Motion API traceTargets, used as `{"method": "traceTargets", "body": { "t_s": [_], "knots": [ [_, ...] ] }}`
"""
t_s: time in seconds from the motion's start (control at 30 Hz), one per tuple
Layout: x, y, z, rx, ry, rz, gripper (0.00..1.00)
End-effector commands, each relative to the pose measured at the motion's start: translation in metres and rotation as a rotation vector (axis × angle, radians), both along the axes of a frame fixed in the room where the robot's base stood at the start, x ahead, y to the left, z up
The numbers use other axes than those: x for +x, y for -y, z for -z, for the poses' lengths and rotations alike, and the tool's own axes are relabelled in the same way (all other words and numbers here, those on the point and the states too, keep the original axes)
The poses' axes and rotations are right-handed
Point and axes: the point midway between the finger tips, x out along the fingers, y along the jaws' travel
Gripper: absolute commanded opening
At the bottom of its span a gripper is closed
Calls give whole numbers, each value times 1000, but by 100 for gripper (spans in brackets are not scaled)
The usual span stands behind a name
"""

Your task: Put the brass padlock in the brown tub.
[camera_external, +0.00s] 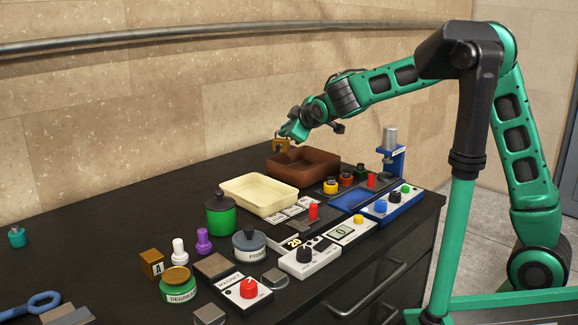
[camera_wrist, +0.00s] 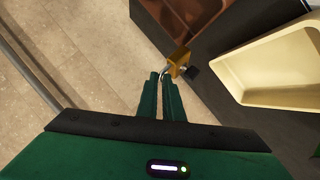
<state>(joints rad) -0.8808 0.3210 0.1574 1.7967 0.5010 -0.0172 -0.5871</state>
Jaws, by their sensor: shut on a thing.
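The brass padlock (camera_external: 281,145) hangs from my gripper (camera_external: 297,132), near the back left part of the brown tub in the external view. In the wrist view the padlock (camera_wrist: 180,60) sits at the fingertips of my gripper (camera_wrist: 163,78), which is shut on its shackle. The brown tub (camera_external: 318,168) stands on the black bench. Part of the tub (camera_wrist: 172,22) shows at the top of the wrist view, beyond the padlock. The padlock is raised above the bench; its exact height over the tub's rim I cannot tell.
A cream tray (camera_external: 258,205) stands beside the brown tub, also in the wrist view (camera_wrist: 262,66). A blue press (camera_external: 392,155) and button boxes (camera_external: 389,204) are to the right. A green jar (camera_external: 220,217) and several small items crowd the front. The back left bench is mostly clear.

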Motion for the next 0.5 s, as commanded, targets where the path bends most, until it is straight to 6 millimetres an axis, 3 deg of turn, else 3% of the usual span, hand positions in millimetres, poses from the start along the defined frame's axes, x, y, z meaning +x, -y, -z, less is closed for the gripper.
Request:
{"method": "traceTargets", "body": {
  "t_s": [0.17, 0.5],
  "knots": [
    [14, 17, 2, 0, 1, 32, 0],
    [65, 54, 40, -1, 1, 37, 0]
  ]
}}
